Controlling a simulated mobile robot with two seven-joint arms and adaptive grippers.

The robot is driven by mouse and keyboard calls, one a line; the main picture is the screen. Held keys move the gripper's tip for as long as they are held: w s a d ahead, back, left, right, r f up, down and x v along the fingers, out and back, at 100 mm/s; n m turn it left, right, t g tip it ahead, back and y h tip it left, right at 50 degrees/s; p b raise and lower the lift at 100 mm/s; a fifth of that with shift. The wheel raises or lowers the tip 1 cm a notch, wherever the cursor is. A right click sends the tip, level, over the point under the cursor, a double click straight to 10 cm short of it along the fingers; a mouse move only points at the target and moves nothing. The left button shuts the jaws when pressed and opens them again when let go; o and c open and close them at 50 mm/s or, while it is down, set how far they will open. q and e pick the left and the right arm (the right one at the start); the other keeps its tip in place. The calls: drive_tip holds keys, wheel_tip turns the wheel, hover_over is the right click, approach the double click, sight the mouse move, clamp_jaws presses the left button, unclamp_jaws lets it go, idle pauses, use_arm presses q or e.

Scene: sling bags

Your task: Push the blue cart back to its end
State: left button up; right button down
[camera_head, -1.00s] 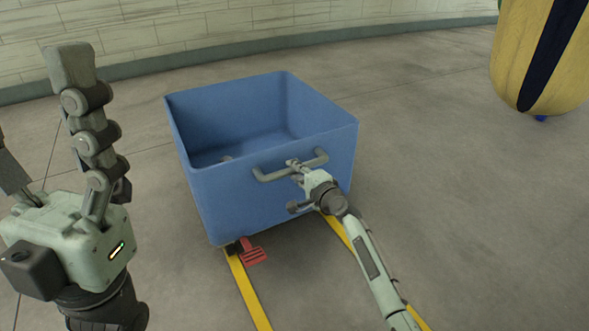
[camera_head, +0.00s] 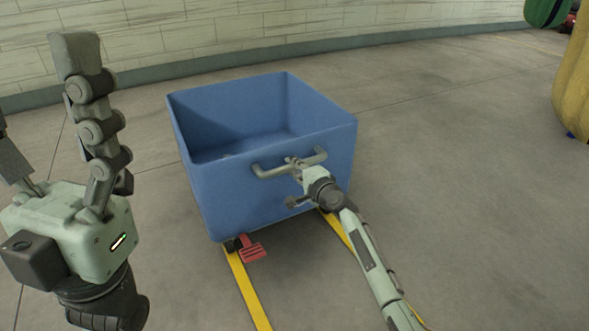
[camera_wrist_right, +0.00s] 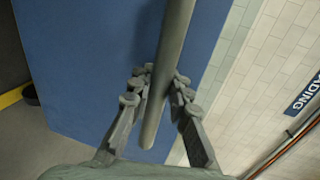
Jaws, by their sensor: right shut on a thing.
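In the right wrist view, the fingers of the right gripper (camera_wrist_right: 160,80) close around the handle bar (camera_wrist_right: 172,45) in front of the blue wall (camera_wrist_right: 95,60). My left gripper (camera_head: 38,105) is raised at the left, its fingers spread and empty, one partly cut off by the frame edge.
Yellow floor strips (camera_head: 248,290) run from under the cart's near side toward me. A red pedal (camera_head: 251,249) sits at its lower near corner. A pale block wall (camera_head: 190,35) curves behind. A yellow object (camera_head: 577,90) stands far right, a green one (camera_head: 546,12) beyond. Floor right of the cart is clear.

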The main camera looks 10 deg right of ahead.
drive_tip(key=shift+w, duration=0.25)
drive_tip(key=c, duration=1.4)
unclamp_jaws()
drive_tip(key=shift+s, duration=0.1)
drive_tip(key=v, duration=1.1)
drive_tip(key=shift+s+d, duration=0.1)
drive_tip(key=shift+s, duration=0.3)
drive_tip(key=shift+r, duration=0.1)
